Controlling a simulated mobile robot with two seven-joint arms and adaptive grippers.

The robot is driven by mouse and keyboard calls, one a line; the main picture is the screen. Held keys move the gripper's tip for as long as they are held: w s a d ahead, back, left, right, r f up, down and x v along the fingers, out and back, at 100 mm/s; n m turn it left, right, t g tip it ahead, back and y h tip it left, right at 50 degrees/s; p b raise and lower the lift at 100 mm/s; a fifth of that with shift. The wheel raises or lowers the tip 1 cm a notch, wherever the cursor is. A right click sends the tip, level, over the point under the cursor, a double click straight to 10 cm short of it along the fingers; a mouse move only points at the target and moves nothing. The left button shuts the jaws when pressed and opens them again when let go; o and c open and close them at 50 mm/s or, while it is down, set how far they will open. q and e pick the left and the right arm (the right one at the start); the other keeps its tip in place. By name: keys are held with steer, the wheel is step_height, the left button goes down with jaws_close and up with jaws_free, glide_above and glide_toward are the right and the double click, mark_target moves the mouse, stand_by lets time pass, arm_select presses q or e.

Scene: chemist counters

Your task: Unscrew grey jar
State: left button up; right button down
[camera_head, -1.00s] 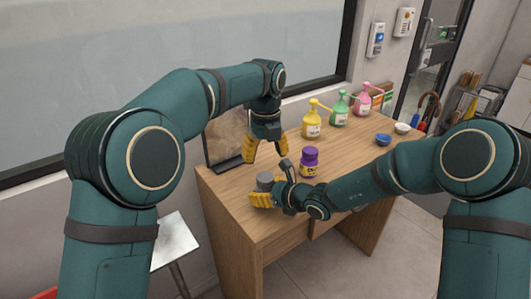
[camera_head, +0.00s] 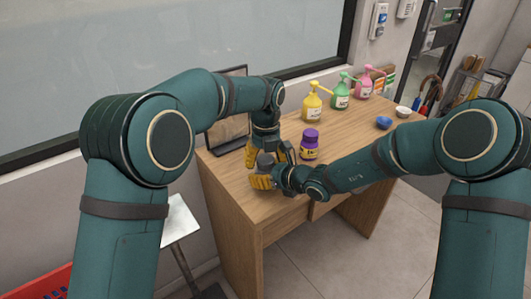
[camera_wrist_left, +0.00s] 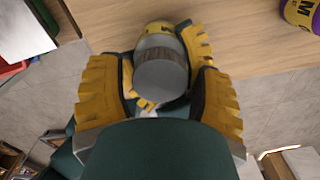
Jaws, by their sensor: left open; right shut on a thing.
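The grey jar (camera_head: 264,160) stands near the left front of the wooden counter (camera_head: 232,172). In the left wrist view its grey lid (camera_wrist_left: 161,77) faces the camera, with part of a yellow label behind it. My right gripper (camera_head: 262,181) is shut on the jar, low on its body. My left gripper (camera_head: 267,156) points down over the jar, open, with its yellow fingers on either side of the lid. In the left wrist view the left fingers (camera_wrist_left: 160,90) flank the lid; I cannot tell whether they touch it.
A purple jar (camera_head: 309,143) stands close to the right of the grey jar. Yellow (camera_head: 312,106), green (camera_head: 341,98) and pink (camera_head: 363,84) pump bottles line the back. A blue bowl (camera_head: 383,123) and a white bowl (camera_head: 403,111) stand at the right. A dark-framed panel (camera_head: 229,133) stands behind the left arm.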

arm_select(q)
steer(key=c, duration=1.1)
steer(key=shift+n, duration=1.7)
steer(key=o, duration=1.3)
